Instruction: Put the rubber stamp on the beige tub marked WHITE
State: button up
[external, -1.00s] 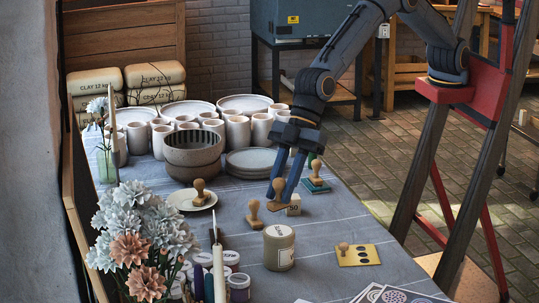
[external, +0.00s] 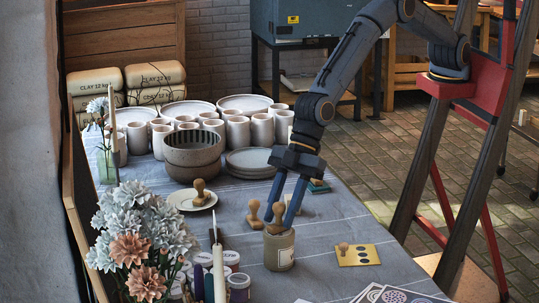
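My gripper (external: 280,219) points down over the beige tub (external: 280,254), with its blue fingers on either side of a wooden rubber stamp (external: 278,212). The fingers look closed on the stamp, which is upright. Its base is at the tub's top; I cannot tell whether it rests there or hovers just above. The tub stands upright on the cloth, and its label is too small to read.
Another wooden stamp (external: 254,216) stands just left of the tub. More stamps are on a plate (external: 184,205) and a yellow card (external: 368,255). Paint jars (external: 239,287) and flowers (external: 137,233) stand front left. Bowls (external: 193,156) stand behind.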

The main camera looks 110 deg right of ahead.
jog(key=shift+o, duration=0.7)
jog(key=shift+s+d+r, duration=0.1)
jog(key=shift+r, duration=0.35)
jog(key=b+v, duration=0.2)
jog(key=v, duration=0.9)
jog(key=shift+r, duration=0.2)
jog(key=shift+s+d, duration=0.1)
jog(key=shift+s, duration=0.05)
